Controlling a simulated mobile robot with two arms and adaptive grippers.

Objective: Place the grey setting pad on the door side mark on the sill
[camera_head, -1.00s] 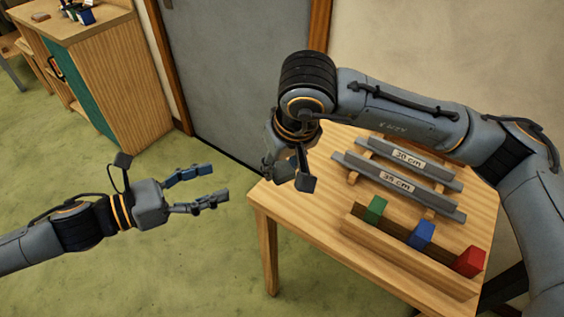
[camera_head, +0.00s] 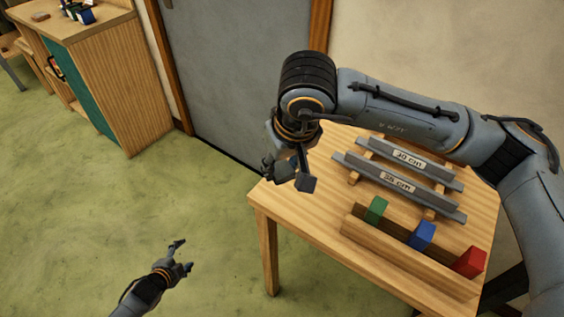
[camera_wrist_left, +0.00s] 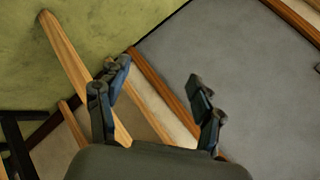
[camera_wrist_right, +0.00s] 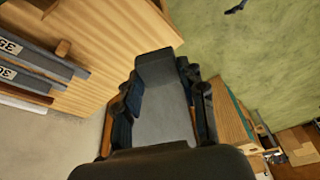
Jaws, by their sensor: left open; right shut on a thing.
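My right gripper (camera_head: 290,172) is over the table's left corner, in front of the grey door. It is shut on the grey setting pad (camera_wrist_right: 155,68), a dark grey block showing between the fingertips in the right wrist view. Fingers hide part of the pad. My left gripper (camera_head: 181,256) is open and empty, low over the green floor left of the table. Its spread fingers show in the left wrist view (camera_wrist_left: 155,100) with nothing between them. I cannot make out the sill or its door side mark in any view.
The wooden table (camera_head: 290,215) bears two grey bars, labelled 30 cm (camera_head: 408,158) and 35 cm (camera_head: 398,184). A wooden holder (camera_head: 400,262) has green (camera_head: 376,209), blue (camera_head: 421,235) and red (camera_head: 469,262) blocks. A cabinet (camera_head: 125,85) stands left of the door (camera_head: 240,70). Floor between is clear.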

